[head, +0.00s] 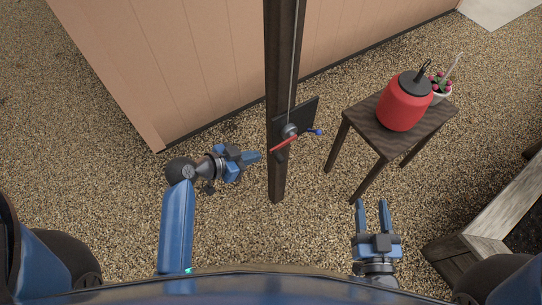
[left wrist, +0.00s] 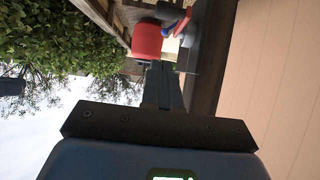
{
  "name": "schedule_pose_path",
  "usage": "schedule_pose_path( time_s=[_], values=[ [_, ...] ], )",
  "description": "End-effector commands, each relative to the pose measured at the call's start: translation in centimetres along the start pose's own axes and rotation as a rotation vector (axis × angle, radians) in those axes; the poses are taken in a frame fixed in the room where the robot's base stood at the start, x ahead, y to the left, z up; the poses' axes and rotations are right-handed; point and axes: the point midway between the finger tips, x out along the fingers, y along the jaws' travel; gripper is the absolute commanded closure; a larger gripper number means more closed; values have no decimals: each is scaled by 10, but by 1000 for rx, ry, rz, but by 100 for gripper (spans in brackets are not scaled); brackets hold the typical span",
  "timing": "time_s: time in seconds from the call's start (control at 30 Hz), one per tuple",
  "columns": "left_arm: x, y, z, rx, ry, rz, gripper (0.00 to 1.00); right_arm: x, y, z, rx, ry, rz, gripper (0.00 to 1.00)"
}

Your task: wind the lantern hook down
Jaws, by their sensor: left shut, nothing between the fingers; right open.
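A dark upright post (head: 282,75) carries a black plate (head: 306,114) with a small grey winch hub (head: 290,131). A red lever (head: 284,144) and a short crank with a blue knob (head: 317,132) stick out from the hub. A thin pale cord (head: 295,60) runs up the post from the winch and leaves the picture; no hook shows on it. My left gripper (head: 257,156) is shut and empty, just left of the post and apart from the lever. Its closed fingers also show in the left wrist view (left wrist: 160,80). My right gripper (head: 370,203) is open and empty, right of the post.
A dark wooden stool (head: 365,125) right of the post bears a red container (head: 402,104) with a black lid and a small potted plant (head: 440,86). A tan wall (head: 180,60) stands behind the post. A wooden bed frame (head: 490,215) is at lower right. Gravel is open between.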

Motion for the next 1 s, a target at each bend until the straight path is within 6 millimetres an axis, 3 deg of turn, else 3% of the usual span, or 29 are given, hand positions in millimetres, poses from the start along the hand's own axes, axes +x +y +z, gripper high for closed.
schedule_pose_path(
  time_s=[0.4, 0.67, 1.0],
  values=[
    [75, 1, 3, 0, -4, 3, 100, 0, 0, -8, 0, 0, 0, 53],
    [93, 0, 24, 0, -3, 1, 100, 0, 0, -9, 0, 0, 0, 53],
    [98, 0, 29, 1, -3, 0, 100, 0, 0, -9, 0, 0, 0, 53]
  ],
)
